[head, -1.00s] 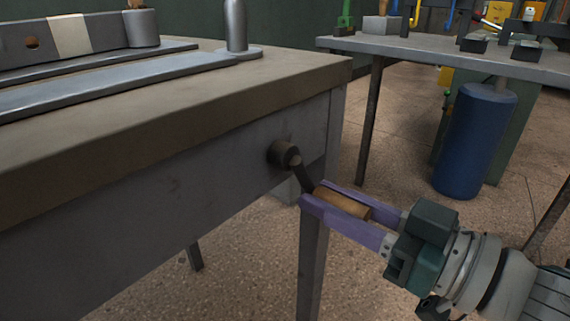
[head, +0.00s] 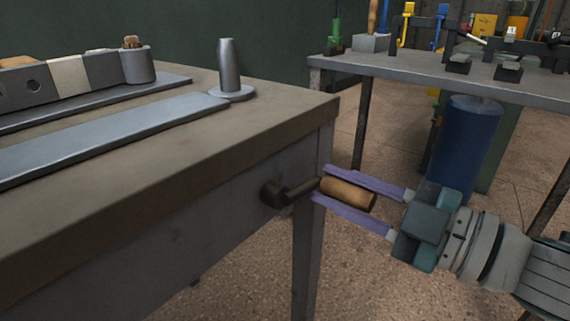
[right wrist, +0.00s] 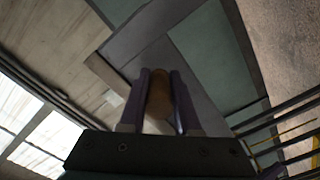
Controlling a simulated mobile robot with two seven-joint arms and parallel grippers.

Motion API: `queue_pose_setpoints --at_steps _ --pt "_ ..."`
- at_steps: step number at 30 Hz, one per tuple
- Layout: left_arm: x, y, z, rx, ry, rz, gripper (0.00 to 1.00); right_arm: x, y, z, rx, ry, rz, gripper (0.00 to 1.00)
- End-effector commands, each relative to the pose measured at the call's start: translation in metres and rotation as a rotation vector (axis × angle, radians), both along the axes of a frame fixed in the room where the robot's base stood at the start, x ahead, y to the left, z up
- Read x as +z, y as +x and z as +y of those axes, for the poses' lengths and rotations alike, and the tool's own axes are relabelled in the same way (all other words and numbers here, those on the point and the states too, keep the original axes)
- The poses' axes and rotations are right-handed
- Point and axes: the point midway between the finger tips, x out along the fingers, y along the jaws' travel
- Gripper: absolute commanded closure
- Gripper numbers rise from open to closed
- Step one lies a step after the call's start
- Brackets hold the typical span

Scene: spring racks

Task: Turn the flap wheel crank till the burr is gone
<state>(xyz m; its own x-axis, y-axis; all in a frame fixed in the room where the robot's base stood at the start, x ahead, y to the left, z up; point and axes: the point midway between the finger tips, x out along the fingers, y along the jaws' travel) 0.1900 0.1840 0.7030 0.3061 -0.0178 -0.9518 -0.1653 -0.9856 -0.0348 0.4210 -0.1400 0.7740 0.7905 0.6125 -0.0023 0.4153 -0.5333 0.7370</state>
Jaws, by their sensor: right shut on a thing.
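The crank's dark arm (head: 298,190) comes out of a round hub (head: 271,194) on the side of the workbench. It points right and slightly up. Its wooden handle (head: 348,194) lies between the purple fingers of my right gripper (head: 338,190), which is shut on it. The handle also shows between the fingers in the right wrist view (right wrist: 159,94). On the bench top, a grey strip (head: 110,135) lies flat. The flap wheel and any burr cannot be made out for certain. My left gripper is not in view.
The workbench (head: 200,160) fills the left, with an upright metal post (head: 230,72) on a round base near its far corner. A second table (head: 440,70) with tools stands at the back right, above a blue cylinder (head: 467,150). Open floor lies between them.

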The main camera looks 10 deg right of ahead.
Motion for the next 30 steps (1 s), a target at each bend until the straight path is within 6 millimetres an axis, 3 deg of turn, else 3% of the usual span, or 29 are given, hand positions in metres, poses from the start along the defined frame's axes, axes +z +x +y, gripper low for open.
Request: queue_pose_setpoints --at_steps 1,9,30 --pt "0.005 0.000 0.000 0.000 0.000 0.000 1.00 0.013 0.001 0.001 0.004 -0.020 -0.039 1.00" --pt "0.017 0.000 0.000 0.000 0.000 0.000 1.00 0.029 0.001 0.002 0.004 -0.221 -0.196 1.00" --pt "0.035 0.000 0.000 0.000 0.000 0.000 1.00 0.055 -0.008 0.012 0.005 -0.616 -0.500 1.00"
